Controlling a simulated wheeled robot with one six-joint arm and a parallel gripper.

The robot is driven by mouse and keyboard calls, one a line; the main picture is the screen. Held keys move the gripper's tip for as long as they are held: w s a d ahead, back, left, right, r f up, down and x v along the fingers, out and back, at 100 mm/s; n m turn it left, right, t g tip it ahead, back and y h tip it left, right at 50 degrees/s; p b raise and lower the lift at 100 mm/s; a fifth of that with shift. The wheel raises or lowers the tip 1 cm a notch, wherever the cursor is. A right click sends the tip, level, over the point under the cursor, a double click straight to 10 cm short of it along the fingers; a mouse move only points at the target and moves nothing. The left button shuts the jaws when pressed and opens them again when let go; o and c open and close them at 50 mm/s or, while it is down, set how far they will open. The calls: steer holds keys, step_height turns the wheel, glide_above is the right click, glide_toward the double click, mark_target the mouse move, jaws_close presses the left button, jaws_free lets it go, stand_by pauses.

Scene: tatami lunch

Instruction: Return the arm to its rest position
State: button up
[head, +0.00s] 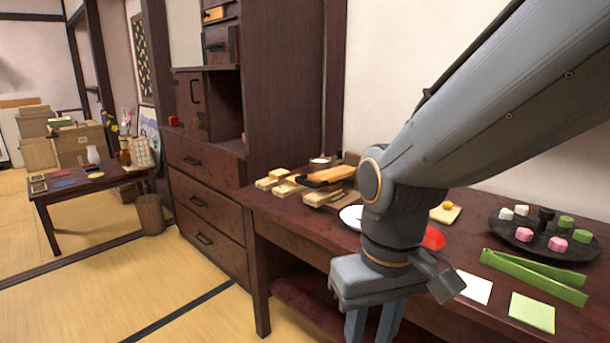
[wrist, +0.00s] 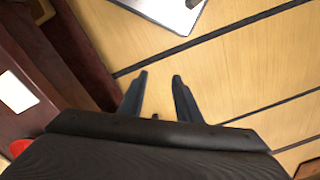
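My gripper (head: 373,328) hangs from my arm at the front edge of the dark wooden table (head: 285,217), pointing down. In the wrist view my gripper (wrist: 158,88) shows two dark fingers spread apart with bare tatami (wrist: 235,70) beyond them. Nothing is between the fingers. In the head view the fingertips are cut off by the bottom edge.
On the table are a dark round tray (head: 510,243) with several pink, green and white pieces, green tongs (head: 535,277), a green paper square (head: 532,312) and wooden pieces (head: 290,185). A dark chest (head: 205,190) stands at left. Tatami (head: 150,285) in front of it is clear.

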steer(key=d+r+m+p, duration=0.3)
steer(key=d+r+p, duration=0.7)
steer(key=p, duration=0.8)
steer(key=shift+s+r+h, duration=0.3)
steer(key=shift+r, duration=0.65)
